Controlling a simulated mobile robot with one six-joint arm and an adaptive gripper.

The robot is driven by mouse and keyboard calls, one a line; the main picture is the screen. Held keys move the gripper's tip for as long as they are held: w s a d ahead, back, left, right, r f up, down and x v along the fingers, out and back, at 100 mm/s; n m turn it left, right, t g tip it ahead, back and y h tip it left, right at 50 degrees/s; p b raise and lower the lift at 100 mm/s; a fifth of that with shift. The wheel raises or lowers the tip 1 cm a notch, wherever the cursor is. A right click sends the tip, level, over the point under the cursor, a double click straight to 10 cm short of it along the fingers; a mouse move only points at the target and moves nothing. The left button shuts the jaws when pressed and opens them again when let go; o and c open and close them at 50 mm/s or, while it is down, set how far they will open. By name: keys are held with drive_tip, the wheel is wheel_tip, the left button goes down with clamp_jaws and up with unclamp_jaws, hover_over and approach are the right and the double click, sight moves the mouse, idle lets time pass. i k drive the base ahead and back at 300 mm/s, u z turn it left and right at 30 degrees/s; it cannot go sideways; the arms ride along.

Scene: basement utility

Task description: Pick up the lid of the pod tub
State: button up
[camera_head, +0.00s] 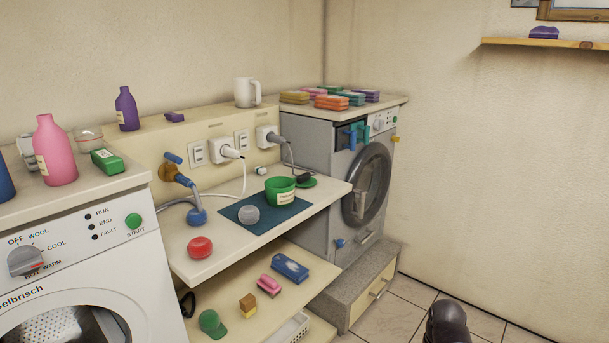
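A green tub (280,191) with a pale label stands upright on a dark blue-green mat (285,216) on the middle shelf; it looks open at the top. A flat green disc (309,184), which looks like its lid, lies on the shelf just behind and right of the tub. A small dark object (303,178) at the end of a cable lies over or against the disc, and the tub hides part of its left side. My gripper's fingers do not show; only a dark rounded part, probably of my arm, shows at the bottom right.
A grey knob-like object (248,214) sits on the mat, and a red one (199,247) near the shelf's front. A white plug cable and a blue-ended hose lie at the back left. Washing machines (75,270) flank the shelf; floor (385,315) is open at lower right.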

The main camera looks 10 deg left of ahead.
sight(304, 180)
drive_tip(key=u, duration=0.35)
drive_tip(key=i, duration=1.05)
drive_tip(key=u, duration=0.55)
